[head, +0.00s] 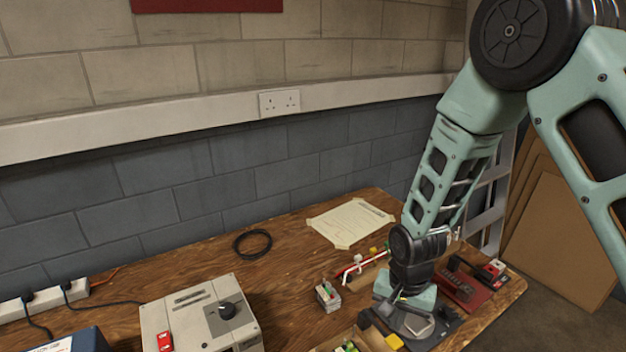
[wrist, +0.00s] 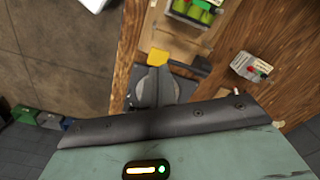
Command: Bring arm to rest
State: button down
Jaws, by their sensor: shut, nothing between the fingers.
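My arm comes down from the upper right in the head view, with its teal wrist low over the right part of the wooden table (head: 190,262). My gripper (head: 412,322) points down there, close above a dark mat. In the wrist view, my gripper (wrist: 154,78) shows as two grey fingers side by side, shut and empty. A yellow piece (wrist: 158,56) appears right by the fingertips; I cannot tell if they touch. It also shows in the head view (head: 394,342). My wrist hides part of the table behind it.
A wooden tray (head: 372,338) with green cells lies close left of the gripper. A small box (head: 328,295), a red-and-black holder (head: 462,288) and a grey tester (head: 182,322) stand nearby. Paper (head: 350,222) and a black cable ring (head: 252,243) lie behind.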

jog(key=s+a+r+n+y, duration=0.1)
jog(key=s+a+r+n, duration=0.25)
jog(key=r, duration=0.35)
jog(key=s+a+r+n, duration=0.3)
jog(key=s+r, duration=0.2)
jog(key=r, duration=0.1)
jog(key=s+r+n, duration=0.7)
jog(key=s+r, duration=0.1)
jog(key=s, duration=0.4)
jog(key=shift+a+h, duration=0.2)
jog(key=shift+h, duration=0.1)
